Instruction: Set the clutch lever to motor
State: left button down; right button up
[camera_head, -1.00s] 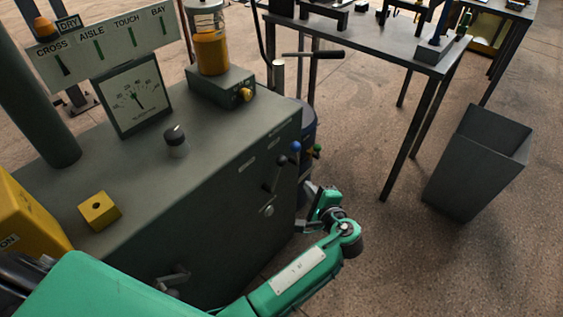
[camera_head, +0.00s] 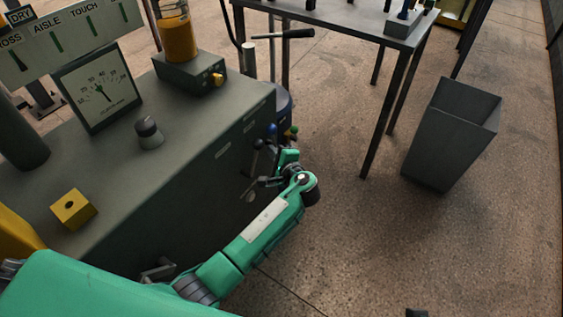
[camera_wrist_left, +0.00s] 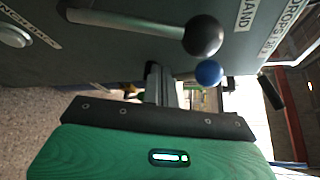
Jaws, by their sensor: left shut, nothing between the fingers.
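A lever with a black ball knob (camera_wrist_left: 203,36) stands out from the side of the dark green cabinet, its pale rod running left in the left wrist view. A label reading HAND is by the knob, so it looks like the clutch lever. In the head view the black lever (camera_head: 257,146) is partly crowded by my gripper. My left gripper (camera_head: 268,179) is shut and empty, close beside the cabinet's side and just below the lever. Its fingers (camera_wrist_left: 156,80) show below the rod in the wrist view; whether they touch it I cannot tell.
A blue ball knob (camera_wrist_left: 209,73) sits close to the black knob, beside my fingers. The cabinet top (camera_head: 190,125) carries a gauge (camera_head: 100,90), a black knob and a yellow block (camera_head: 74,208). A table (camera_head: 400,38) and a grey bin (camera_head: 450,135) stand right; floor between is clear.

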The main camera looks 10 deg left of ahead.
pick_arm(q)
jog(key=s, duration=0.1)
jog(key=s+a+r, duration=0.1)
jog(key=s, duration=0.1)
jog(key=shift+s+a+r, duration=0.1)
jog(key=shift+a+r, duration=0.15)
jog(key=shift+r, duration=0.05)
pick_arm(e)
jog(key=shift+f, duration=0.75)
jog(key=shift+w, duration=0.1)
pick_arm(q)
jog(key=shift+a, duration=0.1)
pick_arm(e)
jog(key=shift+d+r, duration=0.1)
